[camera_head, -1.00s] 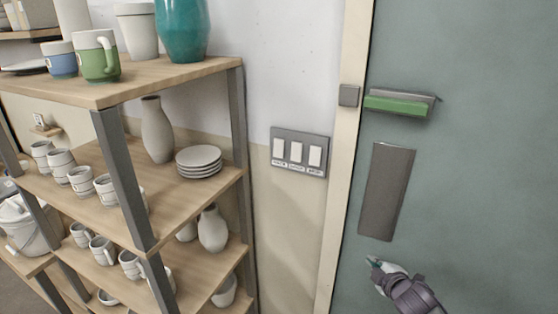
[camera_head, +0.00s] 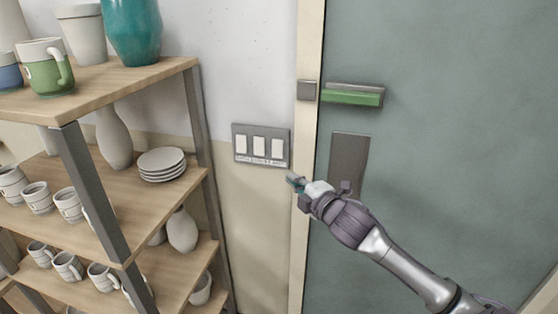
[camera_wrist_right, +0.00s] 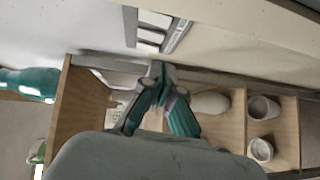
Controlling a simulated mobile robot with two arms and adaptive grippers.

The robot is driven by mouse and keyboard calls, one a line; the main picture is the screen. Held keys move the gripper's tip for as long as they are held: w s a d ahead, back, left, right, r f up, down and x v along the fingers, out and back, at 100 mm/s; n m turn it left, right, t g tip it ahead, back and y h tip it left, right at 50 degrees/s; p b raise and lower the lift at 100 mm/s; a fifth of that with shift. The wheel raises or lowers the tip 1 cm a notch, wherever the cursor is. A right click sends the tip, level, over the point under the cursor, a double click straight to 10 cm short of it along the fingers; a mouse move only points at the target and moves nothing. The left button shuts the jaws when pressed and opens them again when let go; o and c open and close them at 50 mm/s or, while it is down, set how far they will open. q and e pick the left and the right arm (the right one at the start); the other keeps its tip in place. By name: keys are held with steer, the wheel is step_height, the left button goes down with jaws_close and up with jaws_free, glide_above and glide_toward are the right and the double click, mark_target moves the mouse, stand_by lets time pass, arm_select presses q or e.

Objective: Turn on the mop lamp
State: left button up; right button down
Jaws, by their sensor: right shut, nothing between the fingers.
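A grey wall plate (camera_head: 261,166) with three white rocker switches side by side is on the wall between the shelf and the door frame. Small labels run under the switches, too small to read. The switch plate also shows at the top of the right wrist view (camera_wrist_right: 160,30). My right gripper (camera_head: 293,181) is shut and empty, just to the lower right of the plate in the head view, apart from the switches as far as I can tell. Its teal fingertips (camera_wrist_right: 158,72) meet in the right wrist view. My left gripper is not in view. No lamp is visible.
A wooden shelf (camera_head: 130,92) with mugs, vases and a stack of plates (camera_head: 162,163) stands close on the left. A grey-green door (camera_head: 440,130) with a green-fronted handle (camera_head: 352,97) is on the right. The wall below the plate is clear.

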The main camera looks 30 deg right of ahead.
steer(key=p, duration=0.3)
glide_toward(276, 157)
steer(key=w+a, duration=0.3)
steer(key=w, duration=0.2)
steer(key=shift+w+d+p, duration=0.4)
steer(key=shift+w+d, duration=0.05)
steer(key=shift+d, duration=0.3)
steer(key=shift+w+d+p, duration=0.4)
steer(key=shift+d, duration=0.3)
steer(key=shift+f, duration=0.1)
steer(key=shift+w+d+f+b, duration=0.15)
steer(key=shift+d+f+b, duration=0.1)
steer(key=shift+b, duration=0.8)
steer(key=shift+r+p, duration=0.2)
steer(key=shift+p, duration=0.1)
steer(key=shift+a+f, duration=0.1)
